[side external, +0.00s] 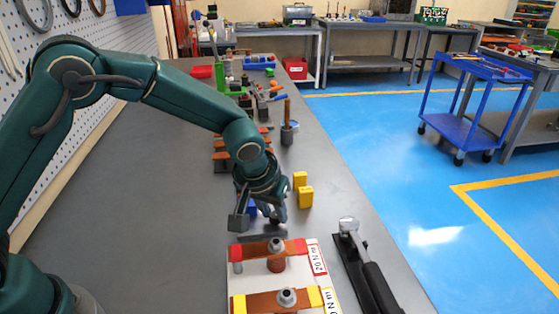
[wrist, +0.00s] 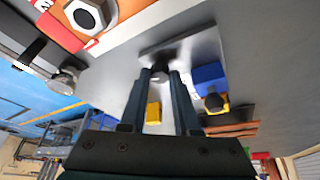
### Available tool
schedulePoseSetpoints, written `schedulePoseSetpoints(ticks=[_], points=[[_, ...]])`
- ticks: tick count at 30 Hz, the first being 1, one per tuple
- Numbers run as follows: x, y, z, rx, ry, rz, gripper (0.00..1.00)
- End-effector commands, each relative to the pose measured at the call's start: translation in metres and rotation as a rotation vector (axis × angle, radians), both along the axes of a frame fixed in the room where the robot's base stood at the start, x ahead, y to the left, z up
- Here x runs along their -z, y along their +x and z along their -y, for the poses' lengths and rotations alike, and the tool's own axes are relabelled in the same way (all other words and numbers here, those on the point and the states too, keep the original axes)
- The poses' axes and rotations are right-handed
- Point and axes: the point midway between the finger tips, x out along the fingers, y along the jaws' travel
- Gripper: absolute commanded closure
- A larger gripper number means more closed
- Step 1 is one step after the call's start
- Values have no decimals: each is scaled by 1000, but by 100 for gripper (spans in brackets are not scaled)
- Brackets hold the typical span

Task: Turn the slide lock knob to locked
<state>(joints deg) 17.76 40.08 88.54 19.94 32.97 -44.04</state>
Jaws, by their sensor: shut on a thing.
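My gripper (side external: 268,216) reaches down over the grey bench, just behind the white board with the copper bars. In the wrist view its two dark fingers (wrist: 160,72) are closed together on a small dark knob, which I take to be the slide lock knob; the fingers hide most of it. A light grey metal piece (wrist: 198,48) lies around and beyond the fingertips. A blue block (wrist: 209,76) with a dark round knob and a yellow part stands to the right of the fingers. The knob's turn position and any lock marking cannot be read.
The white board (side external: 275,279) carries copper bars, bolts and red and yellow blocks. A black-handled wrench (side external: 368,268) lies right of it. Two yellow blocks (side external: 305,197) stand right of my gripper. Several tools and stands crowd the bench behind. The bench's left part is clear.

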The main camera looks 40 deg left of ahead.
Motion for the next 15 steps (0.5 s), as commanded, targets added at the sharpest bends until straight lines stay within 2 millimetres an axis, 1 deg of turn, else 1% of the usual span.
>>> schedulePoseSetpoints(ticks=[6, 15], points=[[0, -1, -3, 191, -2, -1, 100], [0, 0, -5, 430, -3, -1, 100]])
